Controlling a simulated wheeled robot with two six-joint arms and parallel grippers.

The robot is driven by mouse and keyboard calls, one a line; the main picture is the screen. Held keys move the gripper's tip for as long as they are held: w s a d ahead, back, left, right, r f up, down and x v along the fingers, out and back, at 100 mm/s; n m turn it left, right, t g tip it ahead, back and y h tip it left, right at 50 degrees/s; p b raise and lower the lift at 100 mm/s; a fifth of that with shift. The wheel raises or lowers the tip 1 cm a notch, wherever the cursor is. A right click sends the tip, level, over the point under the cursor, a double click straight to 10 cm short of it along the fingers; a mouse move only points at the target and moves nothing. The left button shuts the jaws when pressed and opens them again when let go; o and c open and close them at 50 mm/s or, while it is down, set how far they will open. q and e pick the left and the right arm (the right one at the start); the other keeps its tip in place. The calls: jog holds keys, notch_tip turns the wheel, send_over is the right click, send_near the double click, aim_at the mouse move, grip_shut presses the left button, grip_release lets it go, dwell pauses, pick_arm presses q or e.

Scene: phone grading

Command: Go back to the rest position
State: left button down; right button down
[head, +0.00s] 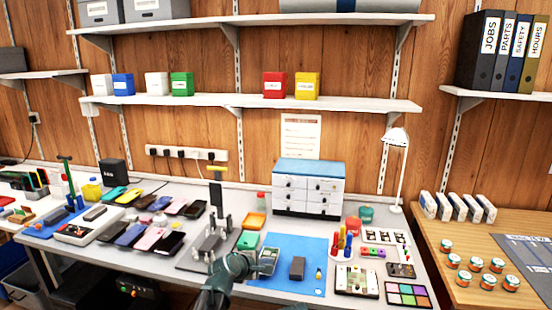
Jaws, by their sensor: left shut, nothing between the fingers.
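My left gripper (250,265) is low in the middle of the head view, its dark arm coming in from the bottom edge. It is shut and empty, at the left edge of the blue mat (305,248) on the workbench. A small grey-green device (269,260) lies on the mat close to the fingertips; I cannot tell if they touch. A dark phone-shaped block (297,268) lies further right on the mat. My right gripper is not in view.
A grey stand (213,243) rises just left of my left gripper. Rows of phones (150,238) lie further left. A drawer unit (309,188) stands behind the mat. A tester board (356,281) and a colour chart (408,294) lie right. Wooden table (450,270) holds several jars.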

pick_arm(q)
jog(key=s+a+f+m+g+y, duration=0.25)
jog(key=s+a+m, duration=0.25)
jog(key=s, duration=0.4)
jog(key=s+a+f+m+g+y, duration=0.2)
jog(key=s+a+f+m+g, duration=0.3)
jog(key=s, duration=0.3)
jog(key=s+a+f+m+g+y, duration=0.25)
jog(key=s+a+m, duration=0.3)
jog(key=s, duration=0.35)
jog(key=s+d+r+m+p, duration=0.4)
jog(key=d+r+p, duration=0.5)
jog(key=d, duration=0.3)
jog(key=shift+s+d+y, duration=0.15)
jog(key=shift+s+y, duration=0.25)
jog(key=shift+s, duration=0.25)
jog(key=shift+r, duration=0.1)
